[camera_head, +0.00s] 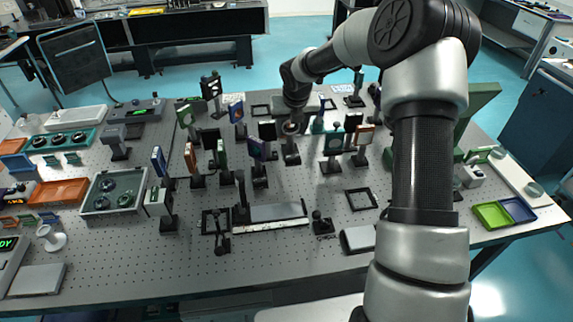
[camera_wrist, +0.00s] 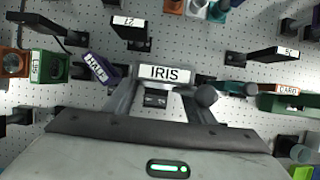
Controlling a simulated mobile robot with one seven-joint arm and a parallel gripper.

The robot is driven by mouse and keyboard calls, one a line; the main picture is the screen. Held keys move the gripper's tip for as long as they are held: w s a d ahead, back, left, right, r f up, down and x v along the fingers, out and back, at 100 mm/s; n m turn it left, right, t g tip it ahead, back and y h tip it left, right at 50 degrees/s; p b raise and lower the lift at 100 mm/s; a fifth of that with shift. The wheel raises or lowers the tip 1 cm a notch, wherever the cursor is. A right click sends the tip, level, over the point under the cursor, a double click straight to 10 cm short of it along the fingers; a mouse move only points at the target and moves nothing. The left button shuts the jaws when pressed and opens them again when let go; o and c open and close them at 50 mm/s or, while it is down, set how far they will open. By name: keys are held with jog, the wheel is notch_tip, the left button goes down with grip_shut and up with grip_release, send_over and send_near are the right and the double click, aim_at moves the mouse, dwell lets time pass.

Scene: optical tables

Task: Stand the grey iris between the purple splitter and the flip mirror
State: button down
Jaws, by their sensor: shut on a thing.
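My gripper (camera_head: 292,114) is shut on the grey iris (camera_head: 291,130), a small ringed part on a dark post among the crowded mounts. In the wrist view the iris's white IRIS label (camera_wrist: 165,74) shows between the fingers of my gripper (camera_wrist: 165,96). Its foot is hard to see, so I cannot tell whether it touches the table. A purple labelled plate (camera_wrist: 97,68), likely the purple splitter, stands tilted just left of the iris in the wrist view. I cannot tell for sure which mount is the flip mirror.
Black labelled plates stand above (camera_wrist: 130,22) and to the right (camera_wrist: 273,54) in the wrist view. A green mount (camera_wrist: 50,67) stands left, and a card mount (camera_wrist: 287,90) right. Several other mounts crowd the perforated table (camera_head: 120,255).

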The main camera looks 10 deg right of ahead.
aim_at(291, 151)
notch_tip(291, 151, down, 8)
jog(key=shift+f, duration=0.2)
dwell(0.3)
jog(key=shift+f, duration=0.2)
jog(key=c, duration=0.8)
grip_release()
jog(key=shift+s+r, duration=0.15)
jog(key=shift+r, duration=0.4)
jog(key=v, duration=1.1)
jog(key=shift+r, duration=0.1)
